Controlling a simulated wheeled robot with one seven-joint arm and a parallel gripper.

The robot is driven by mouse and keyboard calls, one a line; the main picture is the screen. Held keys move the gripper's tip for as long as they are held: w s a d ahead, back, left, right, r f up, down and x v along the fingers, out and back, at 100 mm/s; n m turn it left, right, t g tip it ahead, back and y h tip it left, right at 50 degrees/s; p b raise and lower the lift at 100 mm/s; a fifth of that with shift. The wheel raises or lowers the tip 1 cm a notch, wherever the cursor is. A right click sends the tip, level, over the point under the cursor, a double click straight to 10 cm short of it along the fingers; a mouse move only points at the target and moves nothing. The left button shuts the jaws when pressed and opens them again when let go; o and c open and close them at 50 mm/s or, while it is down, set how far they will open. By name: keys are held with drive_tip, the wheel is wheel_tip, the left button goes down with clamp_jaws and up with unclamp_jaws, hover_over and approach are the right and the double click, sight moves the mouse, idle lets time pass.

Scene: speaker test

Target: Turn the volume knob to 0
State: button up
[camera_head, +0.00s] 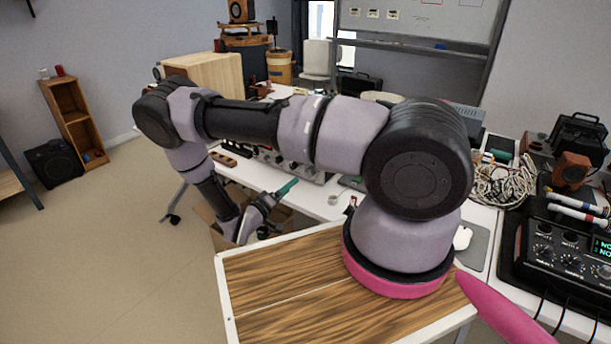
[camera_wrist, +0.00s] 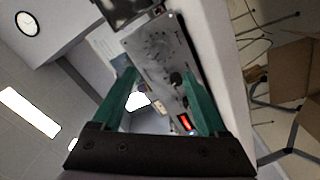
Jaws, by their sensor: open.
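A grey panel device (camera_wrist: 160,45) with knobs and a lit red display (camera_wrist: 186,122) fills the middle of the wrist view, tilted. A black knob (camera_wrist: 176,78) on it shows between my fingers, closer to the right one. I cannot read labels, so whether this is the volume knob is unclear. My gripper (camera_wrist: 160,73) is open, with green fingers pointing at the panel, and nothing shows held. Contact with the knob cannot be told. In the head view, the device (camera_head: 305,170) stands at the white table's near edge, partly behind my arm, with a green finger (camera_head: 286,187) beside it.
A cardboard box (camera_head: 273,216) lies below the table edge. A white table (camera_head: 318,207) runs to the right, with a bundle of cables (camera_head: 503,183) and a black mixer-like unit (camera_head: 560,245). Open floor (camera_head: 130,240) lies at left.

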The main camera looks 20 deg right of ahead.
sight(307, 173)
drive_tip(key=x, duration=1)
drive_tip(key=shift+w+d, duration=0.15)
drive_tip(key=shift+d, duration=0.05)
clamp_jaws()
